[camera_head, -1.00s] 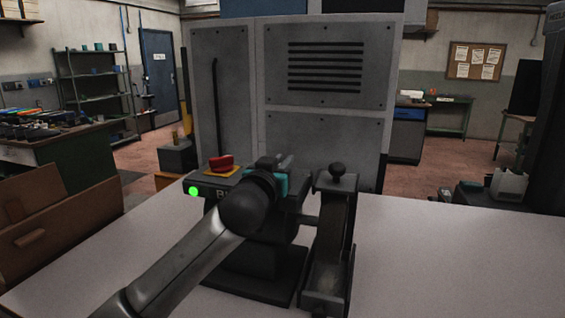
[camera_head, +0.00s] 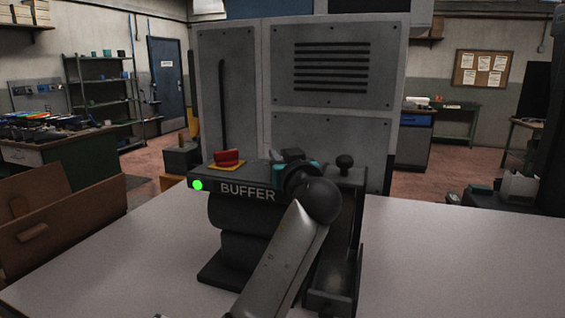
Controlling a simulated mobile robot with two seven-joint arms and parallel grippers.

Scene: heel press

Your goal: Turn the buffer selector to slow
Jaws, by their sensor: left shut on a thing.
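The buffer (camera_head: 236,227) is a dark machine on the table, with a flat box on top marked "BUFFER" and a lit green lamp (camera_head: 197,185) at its left front corner. A red knob on a yellow plate (camera_head: 227,158) stands on the left of the box top, clear of my gripper. My left gripper (camera_head: 290,158), with teal and dark parts, is over the right part of the box top and shut on the buffer selector. My wrist hides most of the selector, so its pointer and marks do not show. My right gripper is not in view.
A dark upright part with a black ball knob (camera_head: 345,161) and a tray stands close right of my left arm. The table (camera_head: 450,262) is clear on the right. A large grey cabinet (camera_head: 330,85) stands behind. A brown wooden box (camera_head: 60,230) is at left.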

